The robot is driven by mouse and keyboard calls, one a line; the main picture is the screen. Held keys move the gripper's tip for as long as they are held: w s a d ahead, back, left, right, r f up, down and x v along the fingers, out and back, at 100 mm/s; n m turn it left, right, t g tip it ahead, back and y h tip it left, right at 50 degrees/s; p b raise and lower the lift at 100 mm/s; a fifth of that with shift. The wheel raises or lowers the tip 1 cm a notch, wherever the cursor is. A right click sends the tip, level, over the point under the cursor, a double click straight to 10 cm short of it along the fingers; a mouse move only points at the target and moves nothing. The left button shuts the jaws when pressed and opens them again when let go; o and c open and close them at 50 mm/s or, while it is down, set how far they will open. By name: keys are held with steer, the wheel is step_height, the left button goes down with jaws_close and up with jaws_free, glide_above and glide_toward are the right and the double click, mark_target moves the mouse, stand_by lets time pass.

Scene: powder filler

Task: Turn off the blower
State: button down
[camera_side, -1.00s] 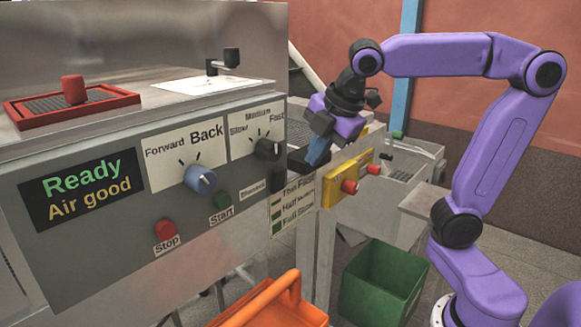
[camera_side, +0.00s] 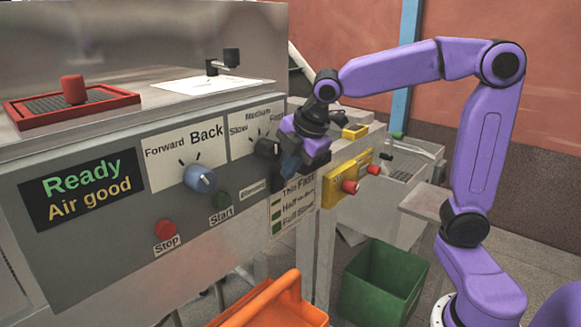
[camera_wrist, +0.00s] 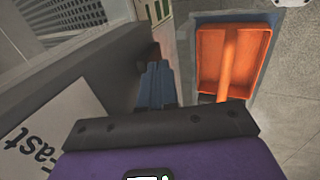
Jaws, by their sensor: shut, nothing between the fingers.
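The grey control panel (camera_side: 110,235) carries a small black switch (camera_side: 277,182) at its right end, beside a small white label too blurred to read for sure. I take this switch to be the blower's; its on or off position cannot be told. My gripper (camera_side: 287,168) is at the panel's right end, its blue fingers together and empty, pointing down close to the switch. Whether they touch it cannot be told. In the wrist view the shut fingers (camera_wrist: 155,85) lie alongside the panel face, and the switch is not clearly seen there.
Near my gripper are a black speed knob (camera_side: 267,148) and a yellow box with red buttons (camera_side: 349,187). Further left are a blue knob (camera_side: 200,178), green start button (camera_side: 221,197) and red stop button (camera_side: 165,229). An orange bin (camera_side: 300,311) and green bin (camera_side: 372,303) stand below.

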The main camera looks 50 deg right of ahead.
steer(key=shift+w+r+g, duration=0.15)
steer(key=shift+w+g, duration=0.25)
steer(key=shift+w, duration=0.05)
steer(key=shift+r, duration=0.1)
steer(key=shift+r, duration=0.7)
steer(key=shift+s, duration=0.1)
